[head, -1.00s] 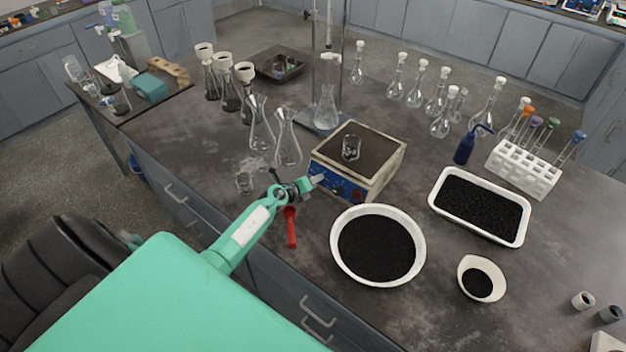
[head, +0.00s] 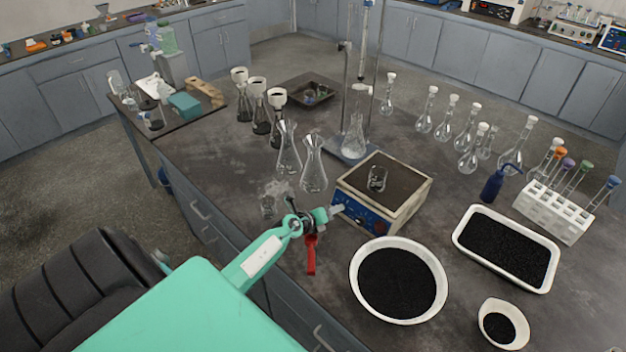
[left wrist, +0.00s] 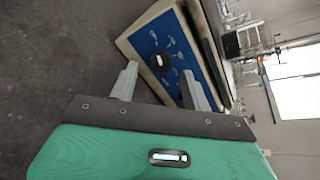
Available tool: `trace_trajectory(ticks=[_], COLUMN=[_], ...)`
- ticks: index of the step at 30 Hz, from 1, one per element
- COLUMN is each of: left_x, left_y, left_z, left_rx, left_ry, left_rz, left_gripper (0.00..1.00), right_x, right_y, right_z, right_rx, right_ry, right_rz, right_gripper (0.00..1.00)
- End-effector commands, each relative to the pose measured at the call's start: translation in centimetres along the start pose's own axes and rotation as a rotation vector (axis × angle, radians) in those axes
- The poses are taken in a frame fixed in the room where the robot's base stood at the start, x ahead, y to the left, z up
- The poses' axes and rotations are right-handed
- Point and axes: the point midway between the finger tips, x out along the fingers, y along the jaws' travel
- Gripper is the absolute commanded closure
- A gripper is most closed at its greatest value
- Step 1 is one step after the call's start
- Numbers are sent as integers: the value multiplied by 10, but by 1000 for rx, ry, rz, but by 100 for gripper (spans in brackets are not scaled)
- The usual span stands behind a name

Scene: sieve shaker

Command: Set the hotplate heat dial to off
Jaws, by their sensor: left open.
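The hotplate (head: 405,215) stands on the bench with a small glass beaker (head: 377,178) on its dark top. Its blue front panel (head: 362,216) faces my left gripper (head: 336,211). In the left wrist view, the blue panel (left wrist: 148,38) fills the space ahead and carries white markings. A dark, pale-edged dial (left wrist: 160,62) shows between the open fingertips of my left gripper (left wrist: 160,70). I cannot tell whether the fingers touch it, and its label is too small to read. My right gripper is not in view.
A round white dish (head: 442,290) of black grains sits in front of the hotplate. Two conical flasks (head: 313,170) stand to its left. A red-handled item (head: 311,258) shows just below my left gripper. A white tray (head: 552,275) of grains is at right.

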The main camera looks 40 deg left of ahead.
Motion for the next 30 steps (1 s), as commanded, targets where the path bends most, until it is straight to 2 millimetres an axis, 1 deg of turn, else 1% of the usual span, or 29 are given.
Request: trace_trajectory(ticks=[1, 9, 15, 21, 30], left_x=[-12, -62, -90, -104, -105], left_y=[0, 0, 1, 0, 0], left_z=[0, 0, -1, 0, 0], left_rx=[0, 0, -2, -1, -2], left_ry=[1, 1, 1, -1, 0], left_rz=[1, 1, 0, 0, 1], left_gripper=[51, 51, 51, 51, 51], right_x=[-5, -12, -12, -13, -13], right_y=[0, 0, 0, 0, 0], right_z=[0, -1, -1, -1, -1], right_rx=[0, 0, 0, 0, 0], right_ry=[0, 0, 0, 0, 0], right_rz=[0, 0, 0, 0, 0], right_gripper=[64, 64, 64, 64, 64])
